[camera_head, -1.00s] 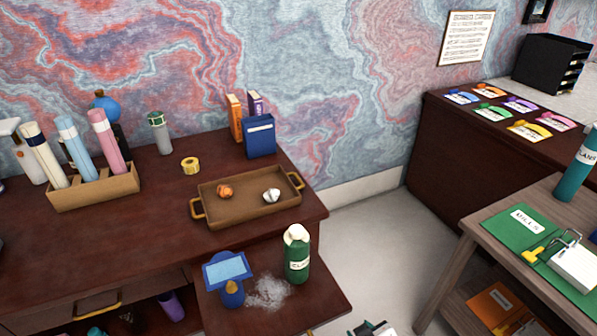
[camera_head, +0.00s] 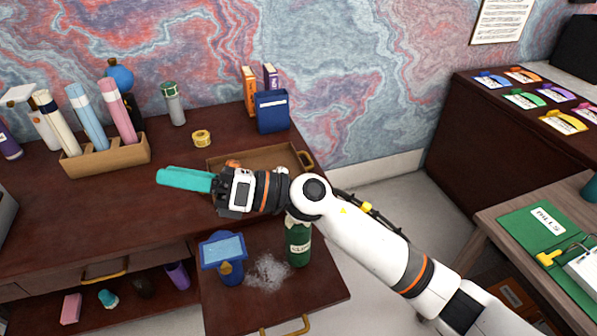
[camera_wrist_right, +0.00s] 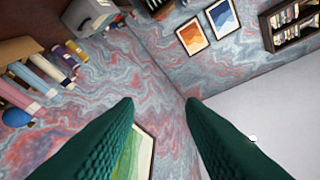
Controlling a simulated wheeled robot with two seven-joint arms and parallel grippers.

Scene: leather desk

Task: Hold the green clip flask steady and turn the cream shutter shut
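The green clip flask (camera_head: 298,248) stands upright on the pulled-out lower shelf of the desk, with a pale label on its side. Its cream top, with the shutter, is mostly hidden behind my right forearm in the head view. My right gripper (camera_head: 185,179) has teal fingers and reaches left over the desk, in front of the tray and well left of and above the flask. In the right wrist view the two fingers (camera_wrist_right: 159,104) stand apart with nothing between them; that view shows walls and no flask. My left gripper is not in view.
A brown tray (camera_head: 285,157) sits behind my arm. A box of rolled tubes (camera_head: 105,160), a grey-green bottle (camera_head: 173,104) and yellow tape (camera_head: 201,138) stand on the desk.

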